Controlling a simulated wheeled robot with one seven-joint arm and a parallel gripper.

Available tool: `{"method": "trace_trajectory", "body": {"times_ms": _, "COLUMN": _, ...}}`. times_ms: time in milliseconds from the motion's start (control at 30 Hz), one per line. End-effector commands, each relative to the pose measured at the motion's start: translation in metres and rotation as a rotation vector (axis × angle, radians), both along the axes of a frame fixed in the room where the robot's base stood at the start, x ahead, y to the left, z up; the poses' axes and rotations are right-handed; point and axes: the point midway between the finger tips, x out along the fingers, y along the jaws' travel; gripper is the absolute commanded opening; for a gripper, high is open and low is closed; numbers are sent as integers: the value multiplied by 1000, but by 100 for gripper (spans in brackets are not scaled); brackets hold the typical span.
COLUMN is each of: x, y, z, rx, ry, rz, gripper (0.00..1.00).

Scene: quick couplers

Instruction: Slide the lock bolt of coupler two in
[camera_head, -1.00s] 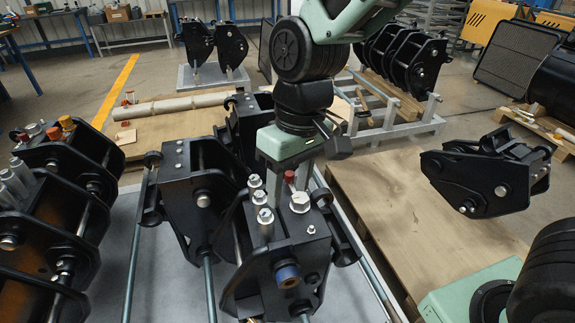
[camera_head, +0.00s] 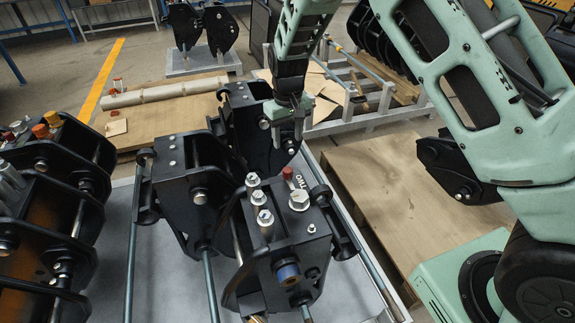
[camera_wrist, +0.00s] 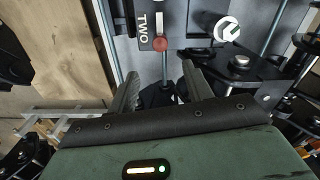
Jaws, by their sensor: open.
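Coupler two is the black coupler (camera_head: 285,245) on the grey pallet, marked by a white TWO label (camera_head: 304,184) behind its bolt heads. Its lock bolt has a red knob (camera_head: 288,173) beside the label. In the wrist view the red knob (camera_wrist: 160,44) sits on a thin metal stem next to the TWO label (camera_wrist: 151,24). My gripper (camera_head: 287,130) is open and empty, pointing down behind the knob and apart from it in the head view. In the wrist view the knob appears just beyond the gap between the fingertips (camera_wrist: 160,80). How far the bolt is in is unclear.
Bolt heads (camera_head: 262,205) stand close in front of the knob. Another black coupler (camera_head: 190,185) is just left, and a row of couplers (camera_head: 60,195) stands at far left. A wooden pallet (camera_head: 375,185) lies right, partly bare, with a black coupler (camera_head: 445,165) behind my arm.

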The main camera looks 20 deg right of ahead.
Motion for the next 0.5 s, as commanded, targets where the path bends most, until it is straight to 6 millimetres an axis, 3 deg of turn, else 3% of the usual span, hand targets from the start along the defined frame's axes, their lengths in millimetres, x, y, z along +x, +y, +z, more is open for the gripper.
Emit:
{"method": "trace_trajectory", "body": {"times_ms": 300, "x": -1, "y": -1, "z": -67, "rx": -1, "ry": 4, "rz": -2, "gripper": 50}}
{"method": "trace_trajectory", "body": {"times_ms": 500, "x": -1, "y": 0, "z": -99, "rx": 0, "ry": 1, "rz": -1, "gripper": 50}}
